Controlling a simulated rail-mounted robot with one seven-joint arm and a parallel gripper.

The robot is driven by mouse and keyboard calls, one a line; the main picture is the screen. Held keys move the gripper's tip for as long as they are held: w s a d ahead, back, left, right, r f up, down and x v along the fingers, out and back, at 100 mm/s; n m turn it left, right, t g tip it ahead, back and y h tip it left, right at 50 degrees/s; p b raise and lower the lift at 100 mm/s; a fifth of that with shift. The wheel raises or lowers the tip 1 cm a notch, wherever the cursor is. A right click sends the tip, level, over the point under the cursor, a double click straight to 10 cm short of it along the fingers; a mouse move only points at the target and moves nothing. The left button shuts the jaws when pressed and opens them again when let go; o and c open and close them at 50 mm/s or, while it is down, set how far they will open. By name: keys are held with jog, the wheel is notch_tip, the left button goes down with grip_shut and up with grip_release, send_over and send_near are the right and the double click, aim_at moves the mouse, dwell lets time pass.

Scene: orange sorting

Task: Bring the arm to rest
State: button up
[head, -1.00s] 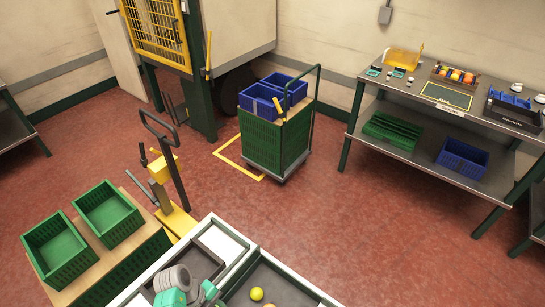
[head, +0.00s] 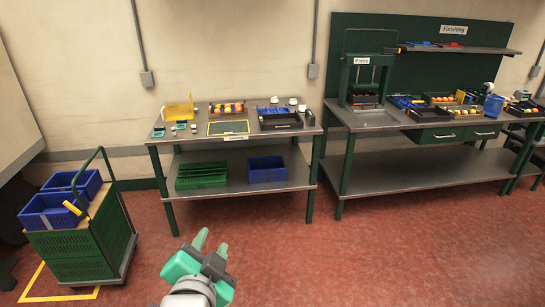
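My gripper (head: 212,245) shows at the bottom of the head view, left of centre. It has teal fingers and a grey wrist, and it points away from me over the red floor. The two fingertips stand apart, and I see nothing between them. It is clear of the tables and touches nothing that I can see. Most of the arm behind the wrist is out of view.
A grey table (head: 290,130) stands ahead, with a green crate (head: 202,175) and a blue crate (head: 266,169) on its lower shelf. A finishing bench (head: 375,122) stands right. A trolley (head: 85,245) with blue crates stands left. The red floor (head: 400,255) is open.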

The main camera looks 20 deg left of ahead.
jog(key=d+r+n+t+h, duration=0.15)
jog(key=d+r+t, duration=0.25)
jog(key=d+r, duration=0.8)
jog(key=s+d+r+n+t+h, duration=0.2)
jog(key=s+d+r+t, duration=0.1)
jog(key=s+d+r, duration=0.4)
jog(key=s+d+r+n+t+h, duration=0.2)
jog(key=s+d+r+t, duration=0.15)
jog(key=d+r, duration=0.35)
notch_tip(320, 180, up, 19)
jog(key=a+p, duration=0.1)
jog(key=p, duration=1.6)
jog(key=shift+s+a+y, duration=0.15)
jog(key=shift+s+y, duration=0.15)
jog(key=shift+y, duration=0.15)
jog(key=shift+f, duration=0.2)
